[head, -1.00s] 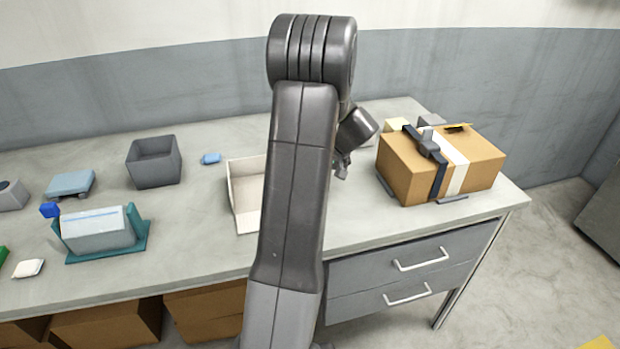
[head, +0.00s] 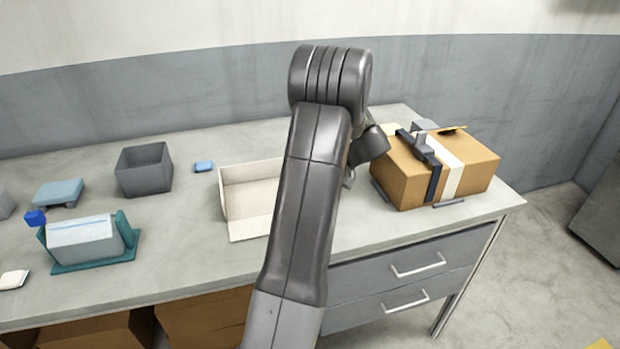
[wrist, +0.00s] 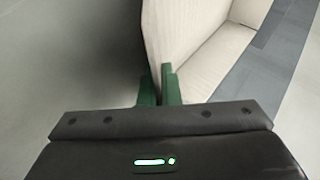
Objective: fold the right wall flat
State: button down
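A cream box (head: 252,181) with thin upright walls stands on the bench, left of my arm. Its back and left walls show in the head view; its right side is hidden behind my arm. In the wrist view, a cream wall (wrist: 188,35) rises just beyond my gripper (wrist: 159,78). The green fingers are close together at the near end of this wall, seemingly touching it. I cannot tell whether the wall's edge is between them. In the head view, the fingertips are mostly hidden behind my arm.
A brown carton (head: 470,160) with a white band stands to the right of my arm. A grey open bin (head: 145,180), a small blue block (head: 203,166) and a teal holder (head: 95,264) stand to the left. The bench front between holder and box is clear.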

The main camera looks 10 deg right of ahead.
jog(key=c, duration=1.6)
grip_release()
jog(key=shift+c, duration=0.2)
